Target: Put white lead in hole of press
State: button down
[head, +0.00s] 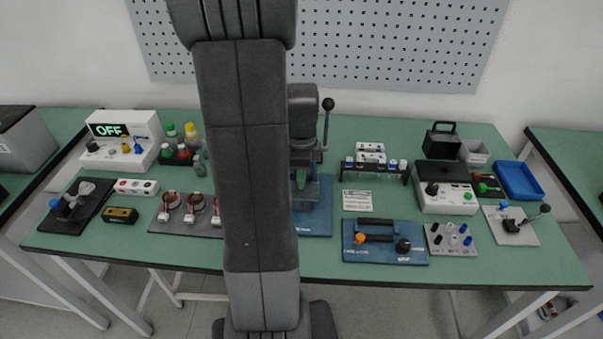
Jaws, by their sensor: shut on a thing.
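The press (303,110) stands in the middle of the table, partly behind my arm. It is dark, with a ball-ended lever on its right, and rests on a blue base (316,222). Its hole cannot be made out. My gripper does not show; my raised arm crosses the middle of the picture and covers part of the table. I cannot pick out the white lead for certain. Copper-wound stators (171,201) with small white ends (165,217) sit on a dark plate (157,230) left of my arm. My arm hides the plate's right end.
A white "OFF" display box (124,129) and bottles (191,133) stand at the left. Right of the press are a black rack (393,172), a blue panel (385,255), a plate with small coloured pegs (451,252) and a blue tray (519,181). The front edge is mostly clear.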

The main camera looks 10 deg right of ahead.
jog(key=shift+f, duration=0.1)
jog(key=shift+f+b, duration=0.7)
jog(key=shift+f, duration=0.15)
jog(key=c, duration=1.3)
grip_release()
jog(key=shift+r, duration=0.1)
notch_tip(320, 180, up, 14)
jog(key=shift+p, duration=0.3)
jog(key=shift+f, duration=0.2)
